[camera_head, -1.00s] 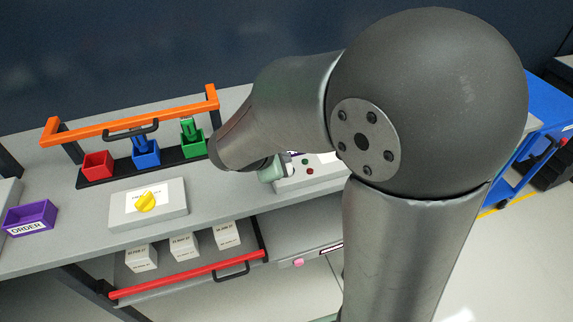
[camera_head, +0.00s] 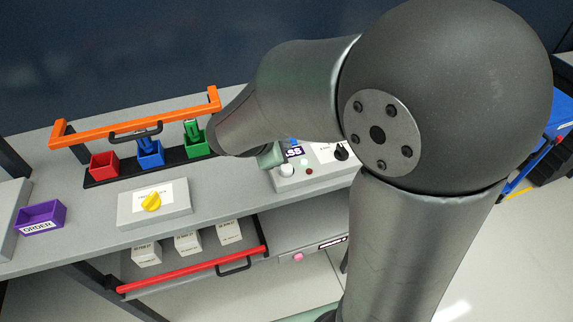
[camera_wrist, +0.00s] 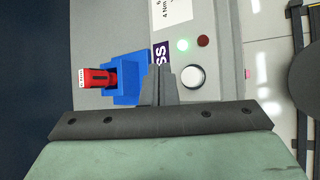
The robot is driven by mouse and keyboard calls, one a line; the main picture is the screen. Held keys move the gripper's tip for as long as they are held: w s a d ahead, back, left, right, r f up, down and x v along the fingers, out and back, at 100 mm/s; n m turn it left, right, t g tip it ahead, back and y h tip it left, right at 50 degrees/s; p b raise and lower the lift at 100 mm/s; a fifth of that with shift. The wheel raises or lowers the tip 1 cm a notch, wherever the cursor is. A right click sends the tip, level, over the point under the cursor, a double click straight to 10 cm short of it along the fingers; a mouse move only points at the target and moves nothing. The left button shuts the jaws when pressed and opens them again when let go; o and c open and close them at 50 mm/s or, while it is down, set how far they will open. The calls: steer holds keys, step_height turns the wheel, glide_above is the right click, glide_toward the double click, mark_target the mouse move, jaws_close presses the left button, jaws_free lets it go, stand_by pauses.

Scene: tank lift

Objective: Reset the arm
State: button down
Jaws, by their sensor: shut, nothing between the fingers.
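My gripper (camera_wrist: 160,72) is shut and empty, its fingers pointing up in the wrist view. A blue holder (camera_wrist: 127,80) with a red piece (camera_wrist: 98,78) is just left of the fingers. In the head view only the pale green gripper body (camera_head: 270,156) shows beside the control box (camera_head: 300,178); my arm hides the fingers.
An orange bar (camera_head: 140,124) runs above red (camera_head: 104,165), blue (camera_head: 151,158) and green (camera_head: 197,145) bins. Below is a drawer with a red rail (camera_head: 190,272).

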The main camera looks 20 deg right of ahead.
stand_by(0.5)
steer(key=s+f+m+g+y, duration=0.1)
steer(key=s+m+g+y, duration=0.4)
steer(key=s+m, duration=1.1)
steer(key=s+y, duration=0.2)
steer(key=s, duration=0.1)
steer(key=shift+s+d+f+m, duration=0.25)
steer(key=shift+s+d+m, duration=0.1)
steer(key=shift+m, duration=0.05)
steer(key=shift+d, duration=0.15)
